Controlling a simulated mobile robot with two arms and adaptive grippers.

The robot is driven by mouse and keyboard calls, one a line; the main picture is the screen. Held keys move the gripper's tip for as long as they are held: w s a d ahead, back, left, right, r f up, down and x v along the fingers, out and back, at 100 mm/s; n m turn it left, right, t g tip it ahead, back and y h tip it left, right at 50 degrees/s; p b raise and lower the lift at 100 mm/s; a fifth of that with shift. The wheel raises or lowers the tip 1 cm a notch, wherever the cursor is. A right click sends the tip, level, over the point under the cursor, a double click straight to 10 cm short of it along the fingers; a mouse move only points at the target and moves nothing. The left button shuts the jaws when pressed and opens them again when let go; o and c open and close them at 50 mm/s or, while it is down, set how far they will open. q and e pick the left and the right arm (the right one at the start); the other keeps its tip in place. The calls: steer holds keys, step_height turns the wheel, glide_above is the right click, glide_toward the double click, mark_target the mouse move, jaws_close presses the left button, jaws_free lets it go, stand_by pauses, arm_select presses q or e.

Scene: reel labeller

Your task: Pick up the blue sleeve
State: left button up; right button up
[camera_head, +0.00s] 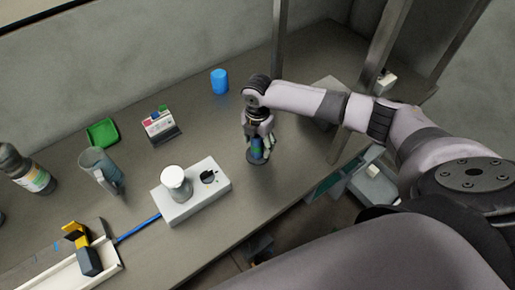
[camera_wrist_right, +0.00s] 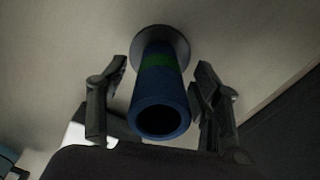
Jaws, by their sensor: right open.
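The blue sleeve (camera_wrist_right: 160,108) is a dark blue hollow tube with its open end toward the camera in the right wrist view. A green band (camera_wrist_right: 158,61) runs around it farther down. I cannot tell whether it is one piece or stacked parts. It stands on a round grey base (camera_wrist_right: 172,36). My right gripper (camera_wrist_right: 163,85) is open, with one finger on each side of the tube and gaps visible. In the head view the right gripper (camera_head: 262,148) points down over the tube, which is mostly hidden by the fingers. My left gripper is not in view.
A white box (camera_head: 208,202) with a silver-topped jar (camera_head: 176,182) stands left of the gripper. A bright blue cup-like cylinder (camera_head: 219,82) stands behind. A clear mug (camera_head: 103,170), green tray (camera_head: 102,132) and small card stand (camera_head: 160,125) are farther left. Metal posts (camera_head: 378,62) rise at right.

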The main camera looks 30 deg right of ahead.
steer(key=shift+c, duration=0.3)
steer(key=c, duration=1.3)
